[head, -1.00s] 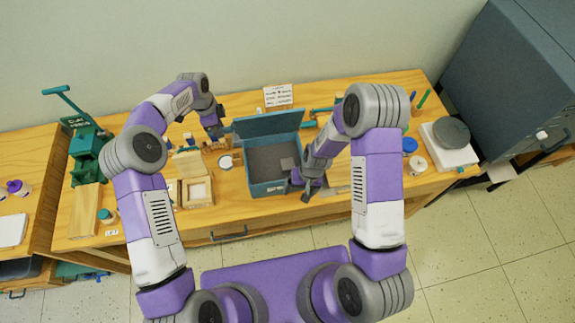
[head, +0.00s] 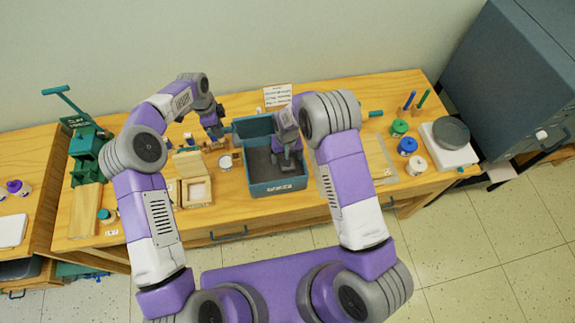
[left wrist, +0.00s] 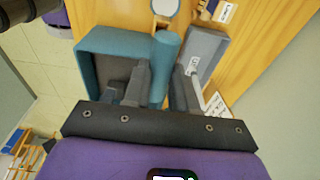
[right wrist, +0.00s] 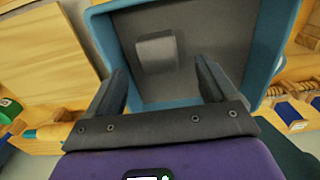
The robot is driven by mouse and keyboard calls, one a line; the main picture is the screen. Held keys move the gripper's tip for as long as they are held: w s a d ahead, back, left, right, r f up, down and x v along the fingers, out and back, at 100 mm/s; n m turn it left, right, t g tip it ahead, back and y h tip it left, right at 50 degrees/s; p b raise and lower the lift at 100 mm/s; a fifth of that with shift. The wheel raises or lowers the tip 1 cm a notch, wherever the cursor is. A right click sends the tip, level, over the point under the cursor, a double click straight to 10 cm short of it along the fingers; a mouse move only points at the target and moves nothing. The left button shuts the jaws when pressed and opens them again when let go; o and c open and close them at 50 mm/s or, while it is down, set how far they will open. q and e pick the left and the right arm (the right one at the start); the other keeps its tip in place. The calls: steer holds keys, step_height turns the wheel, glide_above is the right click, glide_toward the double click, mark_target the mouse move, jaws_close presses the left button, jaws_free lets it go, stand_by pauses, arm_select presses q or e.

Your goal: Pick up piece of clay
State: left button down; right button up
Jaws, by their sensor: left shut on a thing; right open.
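The grey piece of clay (right wrist: 157,52) lies on the dark floor of the open teal box (right wrist: 130,104). My right gripper (head: 287,163) is over the box, pointing down. In the right wrist view its open fingers (right wrist: 165,82) are apart, with the clay beyond them and nothing between. My left gripper (head: 219,134) is at the left side of the raised lid (head: 253,126). In the left wrist view it is shut on the lid's teal edge (left wrist: 165,60).
A wooden box with a raised lid (head: 195,190) stands left of the teal box. A green press (head: 88,150) is at far left. Paint jars (head: 407,146) and a turntable (head: 451,133) are at right. A sign (head: 277,95) stands behind.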

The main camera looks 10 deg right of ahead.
steer(key=shift+d+f, duration=0.15)
steer(key=shift+f, duration=2.6)
steer(key=c, duration=1.2)
steer(key=shift+o, duration=0.2)
steer(key=shift+r, duration=0.1)
step_height(320, 180, up, 18)
steer(key=f, duration=0.1)
steer(key=s+d+r, duration=0.4)
steer(key=s+d, duration=0.8)
steer(key=s, duration=0.4)
